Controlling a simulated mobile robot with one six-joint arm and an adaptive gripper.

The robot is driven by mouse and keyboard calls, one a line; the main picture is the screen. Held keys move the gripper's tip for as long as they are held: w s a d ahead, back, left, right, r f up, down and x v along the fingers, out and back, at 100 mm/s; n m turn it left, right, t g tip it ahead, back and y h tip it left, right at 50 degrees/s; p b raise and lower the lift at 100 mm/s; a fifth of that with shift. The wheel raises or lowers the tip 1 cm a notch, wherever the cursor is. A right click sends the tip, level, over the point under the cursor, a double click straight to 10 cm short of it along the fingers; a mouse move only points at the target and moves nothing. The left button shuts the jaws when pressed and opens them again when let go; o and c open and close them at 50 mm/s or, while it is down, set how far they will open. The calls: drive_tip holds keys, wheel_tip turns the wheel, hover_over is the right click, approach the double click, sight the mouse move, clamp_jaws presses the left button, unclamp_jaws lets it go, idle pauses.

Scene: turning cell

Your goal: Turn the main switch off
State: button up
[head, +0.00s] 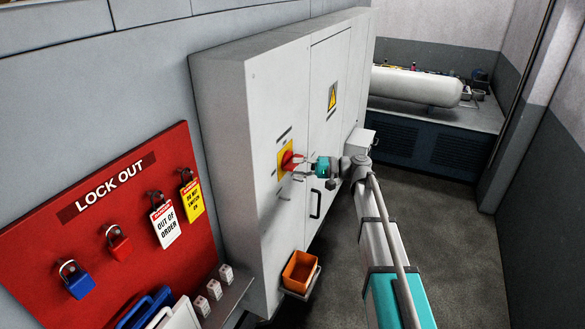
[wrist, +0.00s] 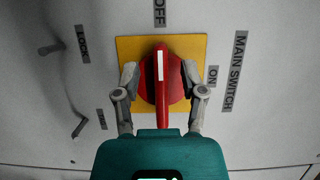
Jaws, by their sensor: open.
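The main switch is a red rotary handle (wrist: 161,70) on a yellow plate (wrist: 125,47), on the front of a grey cabinet. In the wrist view its white mark points up toward the OFF label (wrist: 159,12); the ON label (wrist: 213,76) is at the right. The switch also shows in the head view (head: 287,160). My gripper (wrist: 160,78) is open, with one finger on each side of the handle. I cannot tell whether the fingers touch it. My gripper (head: 305,167) stands in front of the switch in the head view.
The cabinet (head: 225,120) has a door handle (head: 316,204) and an orange bin (head: 299,271) low on its front. Metal pegs (wrist: 50,48) stick out near the switch. A red lockout board (head: 60,235) with padlocks and tags is at left. Floor at right is clear.

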drive_tip(key=d, duration=1)
drive_tip(key=shift+w, duration=0.25)
drive_tip(key=shift+s+a, duration=0.1)
drive_tip(key=s+f+h+b, duration=0.4)
drive_tip(key=s+f, duration=0.2)
drive_tip(key=f, duration=0.4)
drive_tip(key=s+f+h+b, duration=0.4)
drive_tip(key=s+f+b, duration=0.1)
drive_tip(key=f, duration=0.6)
drive_tip(key=s+d+f+t+h+b, duration=0.1)
drive_tip(key=s+d+f+h+b, duration=0.8)
drive_tip(key=s+d+f, duration=0.3)
drive_tip(key=shift+s+f+m+h, duration=0.3)
drive_tip(key=shift+s+f+h, duration=0.15)
drive_tip(key=shift+f, duration=1.3)
